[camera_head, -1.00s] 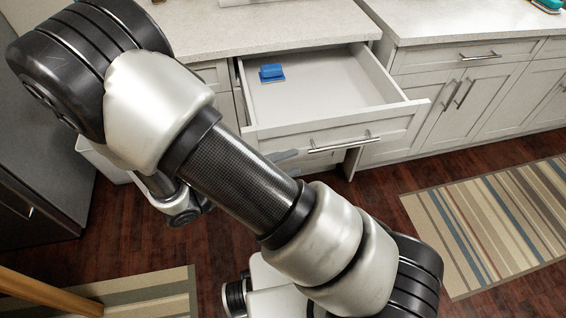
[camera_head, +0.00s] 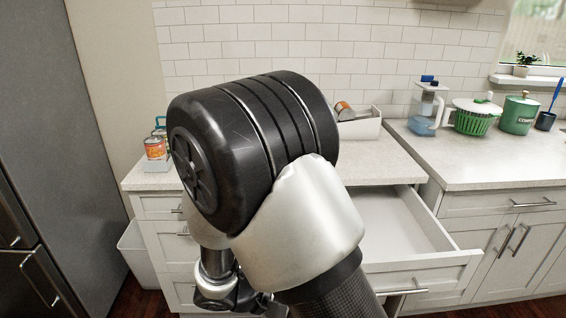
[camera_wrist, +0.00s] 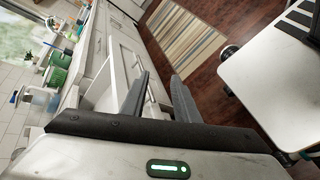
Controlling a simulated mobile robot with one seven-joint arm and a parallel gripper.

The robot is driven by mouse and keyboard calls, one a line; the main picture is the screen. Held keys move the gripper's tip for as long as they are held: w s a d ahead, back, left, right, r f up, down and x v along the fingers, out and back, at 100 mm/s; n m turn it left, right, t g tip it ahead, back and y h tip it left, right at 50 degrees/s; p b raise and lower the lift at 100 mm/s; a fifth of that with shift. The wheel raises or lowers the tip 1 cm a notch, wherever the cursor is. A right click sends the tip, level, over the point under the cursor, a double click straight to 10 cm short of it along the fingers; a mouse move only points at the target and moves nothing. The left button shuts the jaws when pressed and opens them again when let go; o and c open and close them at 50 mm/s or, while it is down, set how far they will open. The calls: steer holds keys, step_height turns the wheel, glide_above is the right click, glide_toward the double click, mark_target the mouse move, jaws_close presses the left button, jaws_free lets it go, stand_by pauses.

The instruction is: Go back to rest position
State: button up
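My gripper (camera_wrist: 161,78) shows in the wrist view with its two fingers apart and nothing between them. In the head view my arm fills the middle of the picture, and I cannot make out the fingers there. The open drawer (camera_head: 400,225) is pulled out below the counter, to the right of my arm. Its inside looks empty where I can see it; its left part is hidden behind my arm. In the wrist view the drawer shows beyond the fingers, apart from them.
A can (camera_head: 155,148) stands on the left counter, and a white bin (camera_head: 362,128) stands behind my arm. A blue dispenser (camera_head: 424,112), green colander (camera_head: 474,120) and green canister (camera_head: 519,114) stand on the right counter. A fridge (camera_head: 60,120) is at left. A striped rug (camera_wrist: 188,35) lies on the floor.

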steer(key=s+d+r+m+t+y+p, duration=0.1)
steer(key=r+y+p, duration=0.3)
steer(key=r, duration=0.8)
steer(key=s+r+m+t+y+p, duration=0.1)
steer(key=s+r+m+y+p, duration=0.2)
steer(key=r+p, duration=0.5)
steer(key=s+d+r+m+t+y+p, duration=0.1)
steer(key=r+y+p, duration=0.4)
steer(key=r, duration=1.2)
steer(key=shift+s+d+r+m+t+y+p, duration=0.3)
steer(key=shift+s+m+t+p, duration=0.35)
steer(key=shift+m, duration=0.55)
